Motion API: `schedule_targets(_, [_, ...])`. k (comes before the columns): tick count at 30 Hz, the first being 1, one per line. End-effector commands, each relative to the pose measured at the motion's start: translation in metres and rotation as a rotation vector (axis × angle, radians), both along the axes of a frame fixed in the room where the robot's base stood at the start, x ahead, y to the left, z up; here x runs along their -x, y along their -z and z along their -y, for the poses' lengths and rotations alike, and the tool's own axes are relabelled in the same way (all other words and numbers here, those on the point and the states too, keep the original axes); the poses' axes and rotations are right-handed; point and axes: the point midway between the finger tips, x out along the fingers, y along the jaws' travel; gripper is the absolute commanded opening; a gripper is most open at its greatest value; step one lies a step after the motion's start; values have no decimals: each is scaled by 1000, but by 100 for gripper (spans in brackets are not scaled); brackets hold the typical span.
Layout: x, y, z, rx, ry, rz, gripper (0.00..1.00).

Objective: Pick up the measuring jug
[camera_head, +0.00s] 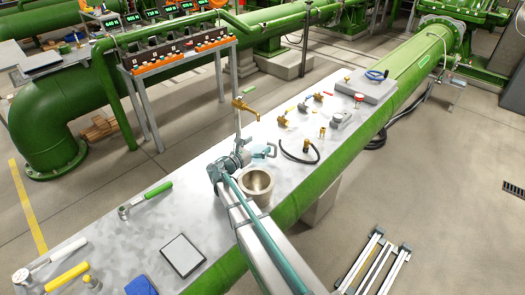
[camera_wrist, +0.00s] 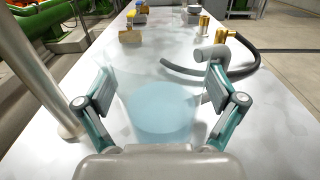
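The measuring jug (camera_wrist: 160,105) looks like a clear, pale-blue vessel in the wrist view, standing on the grey bench top (camera_wrist: 55,158). My gripper (camera_wrist: 160,92) is open, with one finger on each side of the jug. A narrow gap seems to show between the jug and each finger pad, but the clear wall makes contact hard to judge. A light grey rounded piece (camera_wrist: 212,52) shows above the right finger; I cannot tell whether it is the jug's handle. In the head view my gripper (camera_head: 252,156) is over the middle of the bench and the jug is hard to make out.
A beige bowl (camera_head: 257,181) stands close to my gripper. A post with a brass tap (camera_head: 243,106) rises just behind. A black hose (camera_head: 297,155) and brass valves (camera_head: 283,121) lie beyond. A green-handled wrench (camera_head: 146,200) and a tablet (camera_head: 182,255) lie on the nearer bench.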

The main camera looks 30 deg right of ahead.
Motion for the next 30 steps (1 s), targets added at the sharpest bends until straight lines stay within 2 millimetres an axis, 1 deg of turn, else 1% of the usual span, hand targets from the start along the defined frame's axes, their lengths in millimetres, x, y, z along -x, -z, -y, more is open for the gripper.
schedule_targets(1, [0, 0, 0, 0, 0, 0, 78])
schedule_targets(9, [0, 0, 0, 0, 0, 0, 34])
schedule_targets(10, [0, -1, 0, 1, 0, 0, 34])
schedule_targets(11, [0, -1, 0, 1, 0, 0, 27])
schedule_targets(23, [0, -4, 0, 1, 0, 0, 26])
schedule_targets(30, [0, -15, 0, 2, 0, 1, 26])
